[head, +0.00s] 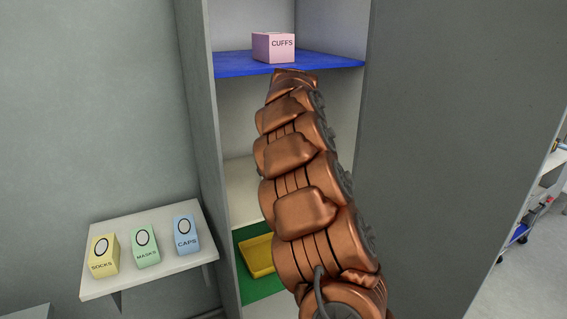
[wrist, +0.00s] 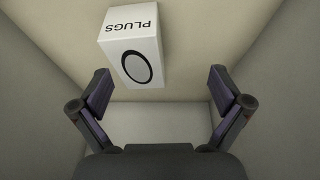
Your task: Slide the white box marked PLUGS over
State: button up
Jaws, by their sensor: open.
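The white box marked PLUGS (wrist: 129,48) shows in the wrist view at the upper middle, with its lettering upside down and a black oval on one face. It rests on a pale shelf surface (wrist: 208,55). My gripper (wrist: 158,82) is open, with its two dark fingers apart and nothing between them. The box lies just beyond the fingertips, a little left of the middle between them, and appears clear of both. In the head view my copper-coloured arm covers the middle of the cabinet, so the box and gripper are hidden there.
A pink CUFFS box (head: 273,47) stands on the blue top shelf (head: 233,65). A yellow tray (head: 257,256) sits on a green lower level (head: 262,286). Left of the cabinet, a side shelf (head: 150,273) holds SOCKS, MASKS and CAPS boxes. Walls close in beside my gripper.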

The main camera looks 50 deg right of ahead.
jog(key=shift+n+t, duration=0.3)
jog(key=d, duration=0.3)
jog(key=w+d+f, duration=0.1)
jog(key=shift+w+d, duration=0.1)
jog(key=shift+d, duration=0.05)
jog(key=shift+p+x, duration=1.45)
jog(key=shift+x, duration=2.45)
